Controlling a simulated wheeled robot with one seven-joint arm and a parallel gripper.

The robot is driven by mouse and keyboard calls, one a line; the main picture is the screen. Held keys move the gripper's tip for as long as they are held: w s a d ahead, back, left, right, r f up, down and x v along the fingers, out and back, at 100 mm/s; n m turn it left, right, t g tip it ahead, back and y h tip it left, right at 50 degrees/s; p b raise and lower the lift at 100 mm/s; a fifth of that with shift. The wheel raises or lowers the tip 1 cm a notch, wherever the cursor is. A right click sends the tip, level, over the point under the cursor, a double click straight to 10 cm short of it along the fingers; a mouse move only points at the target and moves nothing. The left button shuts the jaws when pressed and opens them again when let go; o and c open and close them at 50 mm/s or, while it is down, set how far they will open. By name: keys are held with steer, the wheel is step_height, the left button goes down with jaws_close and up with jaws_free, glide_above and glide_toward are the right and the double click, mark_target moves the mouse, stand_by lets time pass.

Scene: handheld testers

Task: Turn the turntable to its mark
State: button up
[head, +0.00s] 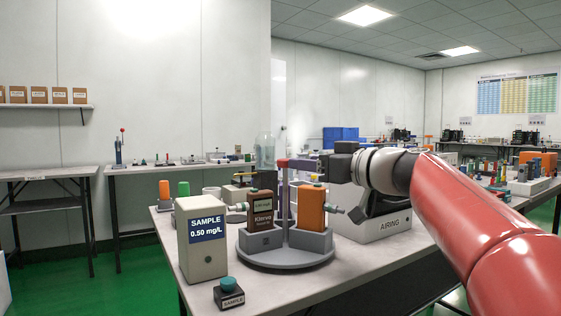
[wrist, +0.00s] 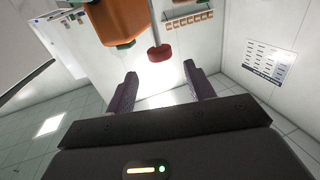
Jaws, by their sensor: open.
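The turntable (head: 285,258) is a grey round disc on the bench in the middle of the head view. It carries a dark brown tester (head: 262,212) and an orange tester (head: 311,208) in grey holders. A post with a red knob (head: 283,163) rises between them; the knob (wrist: 160,53) also shows in the wrist view. My gripper (wrist: 160,70) is open and empty, with the red knob ahead of and between its fingertips. In the head view my gripper (head: 322,165) is right of the knob, above the orange tester. I cannot make out the turntable's mark.
A beige SAMPLE box (head: 202,240) stands left of the turntable, with a small dark sample block (head: 229,293) in front. A grey AIRING unit (head: 385,226) is close on the right, under my arm. The front right of the bench is bare.

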mark_target(285, 160)
steer(key=p+x, duration=0.1)
steer(key=x, duration=0.6)
steer(key=shift+a+p, duration=0.15)
steer(key=shift+p, duration=0.15)
jaws_close()
